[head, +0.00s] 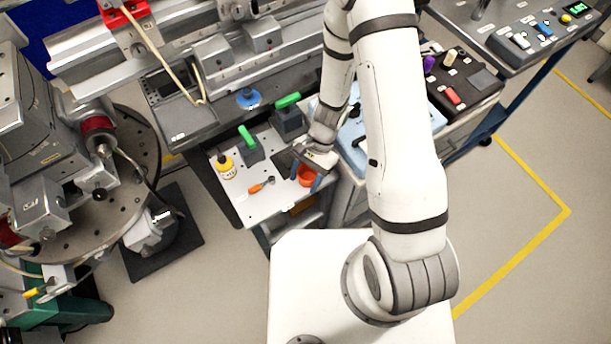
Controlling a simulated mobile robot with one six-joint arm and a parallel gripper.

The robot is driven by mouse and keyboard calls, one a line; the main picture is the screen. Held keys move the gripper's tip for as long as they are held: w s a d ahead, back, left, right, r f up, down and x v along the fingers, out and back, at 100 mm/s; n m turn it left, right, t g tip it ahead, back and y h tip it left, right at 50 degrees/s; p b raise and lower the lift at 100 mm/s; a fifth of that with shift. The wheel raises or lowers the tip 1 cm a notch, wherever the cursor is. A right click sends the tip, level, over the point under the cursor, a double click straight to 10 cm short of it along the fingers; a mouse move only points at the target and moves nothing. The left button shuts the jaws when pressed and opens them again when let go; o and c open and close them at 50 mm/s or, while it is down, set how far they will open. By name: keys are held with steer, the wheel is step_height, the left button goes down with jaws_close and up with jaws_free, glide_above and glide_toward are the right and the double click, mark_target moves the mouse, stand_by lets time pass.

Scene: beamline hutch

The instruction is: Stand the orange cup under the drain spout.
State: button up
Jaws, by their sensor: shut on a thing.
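The orange cup (306,178) is small and sits between the blue fingertips of my gripper (306,176), which is shut on it. The cup is near the right edge of the white work surface (250,205). I cannot tell whether it touches the surface or hangs just above it. My arm comes in from the right and hides part of the area behind the cup. Two grey blocks with green levers (249,143) (289,109) stand behind and left of the cup. I cannot pick out the drain spout for sure.
A blue round knob (248,98) is farther back. A light blue case (354,140) is right of the gripper. The front of the white surface is clear.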

steer(key=o, duration=1)
steer(key=shift+f, duration=0.1)
